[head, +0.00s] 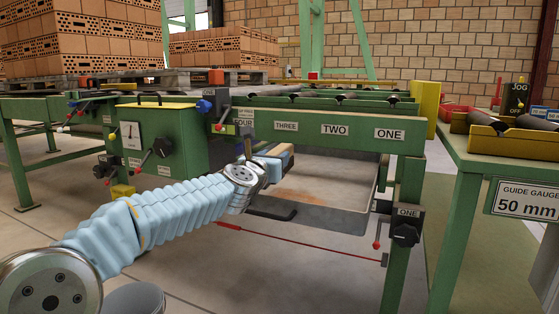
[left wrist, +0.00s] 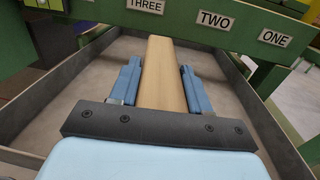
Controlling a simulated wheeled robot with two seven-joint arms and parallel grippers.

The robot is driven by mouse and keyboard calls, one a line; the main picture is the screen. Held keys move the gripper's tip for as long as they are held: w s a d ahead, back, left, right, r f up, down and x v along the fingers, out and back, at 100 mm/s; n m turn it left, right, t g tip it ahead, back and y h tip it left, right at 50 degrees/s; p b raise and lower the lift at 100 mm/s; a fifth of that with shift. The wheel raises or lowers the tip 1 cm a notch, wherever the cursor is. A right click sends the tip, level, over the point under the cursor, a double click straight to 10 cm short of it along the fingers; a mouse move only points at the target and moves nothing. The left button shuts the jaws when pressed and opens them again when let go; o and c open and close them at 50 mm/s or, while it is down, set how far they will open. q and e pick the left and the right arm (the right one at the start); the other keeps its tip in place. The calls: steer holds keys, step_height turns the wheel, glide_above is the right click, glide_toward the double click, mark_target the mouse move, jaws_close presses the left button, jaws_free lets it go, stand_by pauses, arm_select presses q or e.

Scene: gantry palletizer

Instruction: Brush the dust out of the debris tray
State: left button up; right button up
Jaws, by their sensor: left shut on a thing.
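The debris tray (head: 345,205) is a wide grey metal tray under the green roller frame, with a dark handle (head: 272,212) at its front. A brownish dusty patch (head: 300,195) lies on its floor. My left gripper (head: 272,162) reaches in over the tray's left part. In the left wrist view, its two blue fingers are shut on the sides of a long tan wooden piece, seemingly the brush (left wrist: 163,75). Bristles are hidden, so I cannot tell whether they touch the tray floor. The tray's walls (left wrist: 275,125) also show in the left wrist view. My right gripper is not in view.
The green beam (head: 310,130) labelled ONE to FOUR crosses just above the tray. A red rod (head: 300,243) runs low in front. A green bench (head: 490,160) stands at the right.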

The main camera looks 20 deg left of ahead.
mark_target(278, 150)
arm_select(q)
steer(key=shift+w+r+p, duration=0.15)
steer(key=shift+w+p, duration=0.4)
steer(key=shift+w, duration=0.8)
steer(key=shift+w+r+p, duration=0.15)
steer(key=shift+w+p, duration=0.4)
steer(key=shift+w, duration=0.75)
steer(key=shift+s+b, duration=0.7)
steer(key=shift+s, duration=0.45)
steer(key=shift+s+r+b, duration=0.15)
steer(key=shift+s+b, duration=0.05)
steer(key=shift+s, duration=0.6)
steer(key=shift+s+r+b, duration=0.1)
steer(key=shift+s+b, duration=0.1)
steer(key=shift+s, duration=0.55)
step_height(278, 150, up, 6)
steer(key=p, duration=0.5)
steer(key=shift+p, duration=0.3)
step_height(278, 150, up, 3)
steer(key=p, duration=0.2)
steer(key=shift+r+p, duration=0.1)
steer(key=shift+p, duration=0.3)
